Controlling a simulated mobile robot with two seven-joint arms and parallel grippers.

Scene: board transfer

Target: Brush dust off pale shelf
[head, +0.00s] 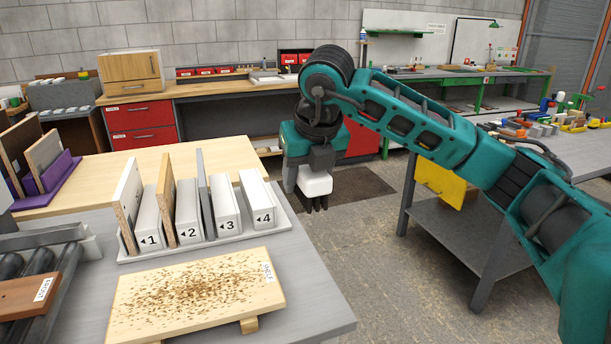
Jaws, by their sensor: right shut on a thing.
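The pale shelf (130,318) is a light wooden board lying flat on the near grey table, raised on small feet. A white label is at its right end. Brown specks of dust (200,287) cover much of its top, thickest in the middle. My right gripper (318,204) points down beyond the table's right edge, behind and to the right of the shelf and clear of it. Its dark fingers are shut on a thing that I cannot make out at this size. No brush shows clearly. My left gripper is out of view.
A white rack (200,245) with numbered blocks 1 to 4 and upright boards stands just behind the shelf. A roller stand (42,265) with a brown board (25,297) is at the left. The grey table (310,308) is bare right of the shelf.

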